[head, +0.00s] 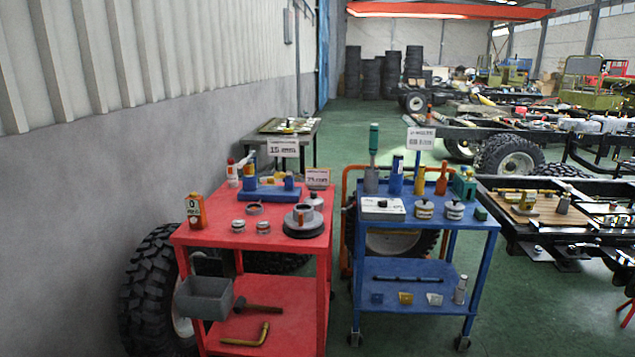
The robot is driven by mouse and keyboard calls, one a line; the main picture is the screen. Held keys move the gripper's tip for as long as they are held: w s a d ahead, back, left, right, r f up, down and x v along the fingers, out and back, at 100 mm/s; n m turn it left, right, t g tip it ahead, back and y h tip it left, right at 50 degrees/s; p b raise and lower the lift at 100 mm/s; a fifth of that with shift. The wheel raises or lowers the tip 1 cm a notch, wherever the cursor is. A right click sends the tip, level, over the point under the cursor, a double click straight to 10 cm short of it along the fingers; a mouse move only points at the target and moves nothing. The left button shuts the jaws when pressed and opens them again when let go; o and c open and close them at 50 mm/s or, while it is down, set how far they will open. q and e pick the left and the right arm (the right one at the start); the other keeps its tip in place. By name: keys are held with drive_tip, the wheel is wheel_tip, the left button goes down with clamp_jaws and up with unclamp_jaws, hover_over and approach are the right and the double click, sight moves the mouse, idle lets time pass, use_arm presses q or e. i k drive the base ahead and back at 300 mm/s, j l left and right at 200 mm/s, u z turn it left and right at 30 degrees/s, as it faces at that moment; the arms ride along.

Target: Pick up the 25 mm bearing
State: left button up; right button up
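Several small metallic rings that look like bearings lie on the top of the red cart (215,237): one at the front left (238,225), one beside it (263,228) and one behind (254,209). To their right a grey stepped hub-like part (304,221) sits flat. A white sign (283,148) at the back of the cart seems to read "15 mm". A second, smaller sign (317,177) also ends in "mm", its number unclear. I cannot tell which ring is the 25 mm bearing. Neither of my grippers shows.
An orange-red can (195,211) and a blue fixture (268,192) stand on the red cart; a grey bin (204,298) hangs at its front. A blue cart (465,222) with tools stands to the right across a narrow gap.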

sight(238, 225)
drive_tip(key=i+j, duration=0.3)
drive_tip(key=j, duration=0.15)
drive_tip(key=i+j, duration=0.3)
drive_tip(key=j, duration=0.15)
drive_tip(key=i+j, duration=0.35)
drive_tip(key=j, duration=0.15)
drive_tip(key=i+j, duration=0.3)
drive_tip(key=j, duration=0.15)
